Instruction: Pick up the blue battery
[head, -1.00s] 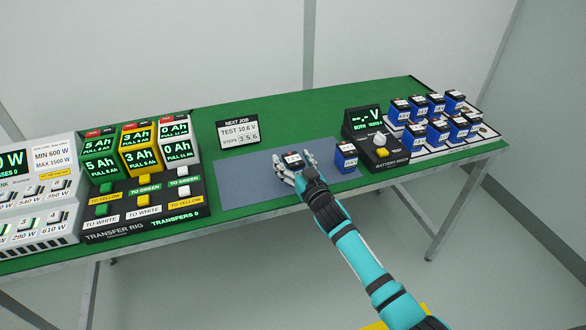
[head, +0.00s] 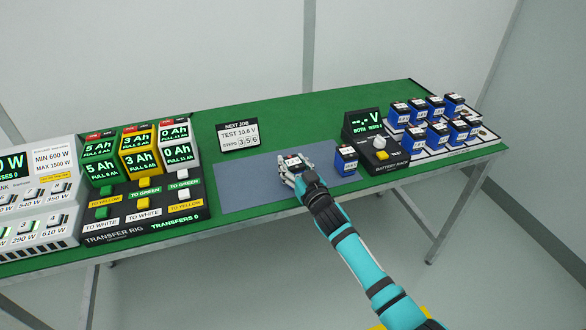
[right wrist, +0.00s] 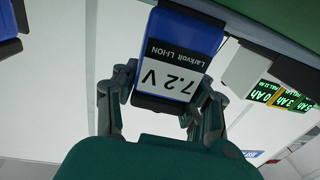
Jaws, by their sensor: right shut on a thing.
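A blue battery with a white label reading 7.2 V (right wrist: 168,78) is between the fingers of my right gripper in the right wrist view. In the head view, my right gripper (head: 294,173) is shut on this battery (head: 293,160) over the grey-blue mat (head: 245,183). Only the battery's top shows there; the fingers hide its sides. I cannot tell whether its base touches the mat. A second blue battery (head: 346,161) stands just right of the gripper. My left gripper is not in view.
The transfer rig (head: 140,215) is at the left. A NEXT JOB sign (head: 238,135) stands behind the mat. The green table (head: 290,112) is clear at the back.

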